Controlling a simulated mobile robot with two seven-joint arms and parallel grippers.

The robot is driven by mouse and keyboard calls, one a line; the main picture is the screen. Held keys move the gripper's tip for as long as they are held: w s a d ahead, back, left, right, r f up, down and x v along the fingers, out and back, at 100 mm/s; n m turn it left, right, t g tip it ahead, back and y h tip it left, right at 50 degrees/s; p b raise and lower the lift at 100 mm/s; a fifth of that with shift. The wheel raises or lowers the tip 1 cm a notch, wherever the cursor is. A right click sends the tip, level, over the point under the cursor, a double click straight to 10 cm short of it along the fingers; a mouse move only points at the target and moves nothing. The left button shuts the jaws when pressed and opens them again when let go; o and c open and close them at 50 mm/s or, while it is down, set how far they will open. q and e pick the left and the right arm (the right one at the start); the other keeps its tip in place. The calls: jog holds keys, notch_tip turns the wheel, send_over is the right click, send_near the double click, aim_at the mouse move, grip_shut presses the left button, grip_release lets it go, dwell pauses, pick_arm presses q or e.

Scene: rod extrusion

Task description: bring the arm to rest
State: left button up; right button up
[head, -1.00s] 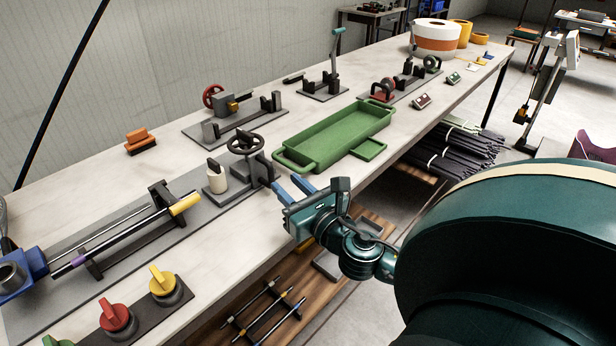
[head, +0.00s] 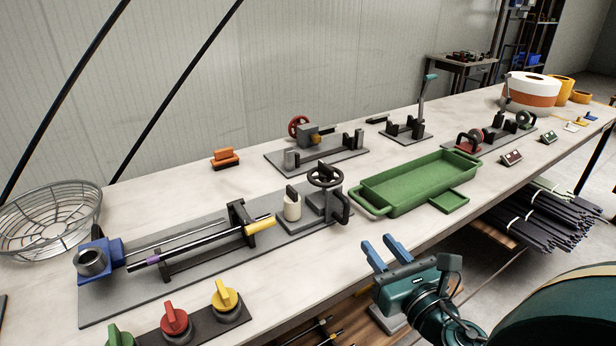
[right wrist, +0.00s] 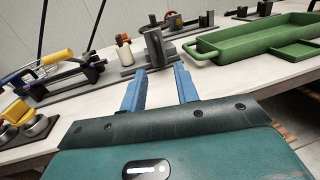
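My right gripper (head: 386,253) is at the front edge of the bench in the head view, with its two blue fingers apart and nothing between them. The right wrist view shows the same open fingers (right wrist: 158,88) pointing toward the bench top. The gripper is in front of the green tray (head: 414,186) and the handwheel fixture (head: 325,178), apart from both. My left gripper is not in view.
The long bench holds an extruder with a rod (head: 200,243), red (head: 175,318) and yellow (head: 224,297) knobs, a wire basket (head: 48,222) and an orange block (head: 225,157). Dark rods (head: 545,215) lie on a shelf below. Bare bench top lies before the tray.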

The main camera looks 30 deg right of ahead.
jog(key=s+a+f+m+g+h, duration=0.1)
jog(key=s+f+m+g, duration=0.4)
jog(key=m, duration=0.7)
jog(key=s+f+m+g+h, duration=0.15)
jog(key=f+m+g, duration=0.5)
jog(key=m, duration=0.65)
jog(key=s+a+f+m+g+y, duration=0.1)
jog(key=s+a+f+m+y, duration=0.15)
jog(key=a+m, duration=0.2)
jog(key=s+a+f+m+g+y, duration=0.2)
jog(key=s+a+m, duration=0.15)
jog(key=a, duration=0.25)
jog(key=w+a+f+n+t+y+p, duration=0.1)
jog(key=w+a+f+t+y+p, duration=0.2)
jog(key=w+a+f+t, duration=0.1)
jog(key=w+a+t, duration=0.1)
jog(key=a+t, duration=0.1)
jog(key=t, duration=0.1)
jog(key=shift+w+a+y, duration=0.25)
jog(key=shift+w+y, duration=0.05)
jog(key=shift+w, duration=0.1)
